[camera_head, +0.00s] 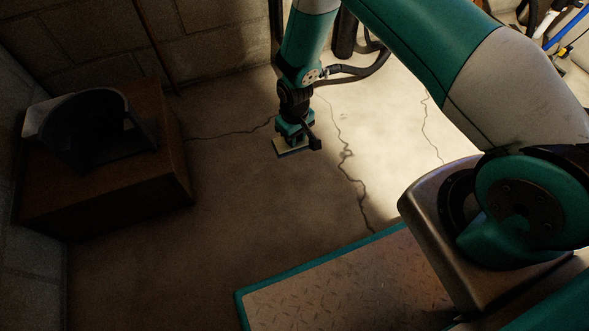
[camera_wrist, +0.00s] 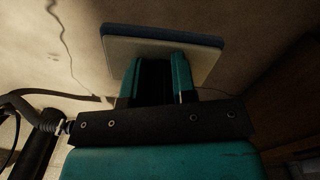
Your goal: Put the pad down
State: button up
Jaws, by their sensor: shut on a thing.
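The pad (camera_head: 288,148) is a flat rectangular piece with a cream face and a dark blue layer. In the wrist view the pad (camera_wrist: 163,47) lies across the tips of my gripper (camera_wrist: 155,80). My gripper (camera_head: 296,130) is shut on the pad in the head view and points down. The pad is held out over the concrete floor. I cannot tell exactly how high it is above the floor. The part of the pad between the fingers is hidden.
A brown wooden box (camera_head: 112,193) stands at the left with a dark curved holder (camera_head: 98,128) on top. Block walls (camera_head: 110,55) close the back and left. Cracked floor (camera_head: 235,190) lies clear between the box and my base.

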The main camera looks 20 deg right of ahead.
notch_tip(320, 180, down, 14)
jog(key=b, duration=0.7)
